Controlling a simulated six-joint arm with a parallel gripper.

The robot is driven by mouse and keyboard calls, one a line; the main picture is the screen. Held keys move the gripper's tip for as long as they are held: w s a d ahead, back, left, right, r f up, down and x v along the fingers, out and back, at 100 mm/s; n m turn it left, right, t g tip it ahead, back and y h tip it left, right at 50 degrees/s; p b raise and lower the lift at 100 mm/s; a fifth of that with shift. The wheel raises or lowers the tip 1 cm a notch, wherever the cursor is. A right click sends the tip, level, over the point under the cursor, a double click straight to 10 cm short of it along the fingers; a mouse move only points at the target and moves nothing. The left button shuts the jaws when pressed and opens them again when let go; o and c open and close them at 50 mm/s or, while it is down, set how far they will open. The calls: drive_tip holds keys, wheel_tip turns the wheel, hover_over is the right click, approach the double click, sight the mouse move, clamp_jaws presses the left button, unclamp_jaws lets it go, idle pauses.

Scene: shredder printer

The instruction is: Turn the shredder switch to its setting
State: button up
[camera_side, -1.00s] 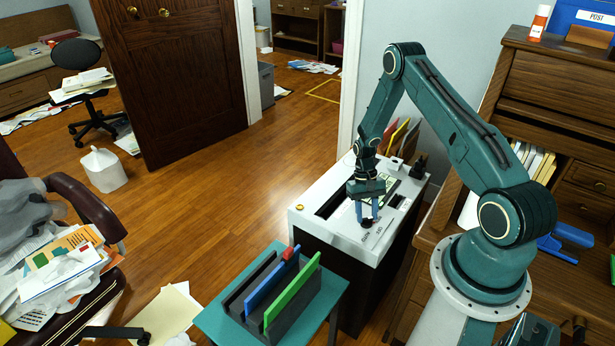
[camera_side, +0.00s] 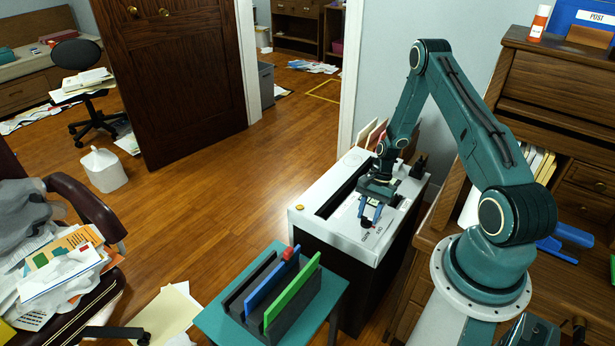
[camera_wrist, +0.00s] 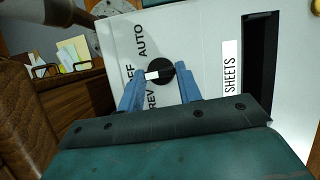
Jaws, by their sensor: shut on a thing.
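The shredder switch is a round black knob (camera_wrist: 166,69) with a white pointer mark. It sits on the white top panel of the shredder (camera_side: 312,213). The printed labels AUTO, OFF (partly covered) and REV run beside it in the wrist view. The white mark faces left, toward the OFF label. My gripper (camera_wrist: 160,74) has its two blue fingers on either side of the knob, shut on it. In the side view my gripper (camera_side: 371,214) points down at the panel's front part, and its fingers largely hide the knob.
A teal stand (camera_side: 217,325) with black, blue and green upright pieces stands in front of the shredder. A wooden desk (camera_side: 432,229) is at the right. A dark slot and a SHEETS label (camera_wrist: 230,68) lie right of the knob.

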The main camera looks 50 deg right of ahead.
drive_tip(key=shift+d+m, duration=0.15)
drive_tip(key=shift+m, duration=0.15)
drive_tip(key=o, duration=1)
drive_tip(key=shift+r, duration=0.1)
drive_tip(key=v, duration=1.3)
drive_tip(key=shift+s+r, duration=0.1)
drive_tip(key=shift+r, duration=0.25)
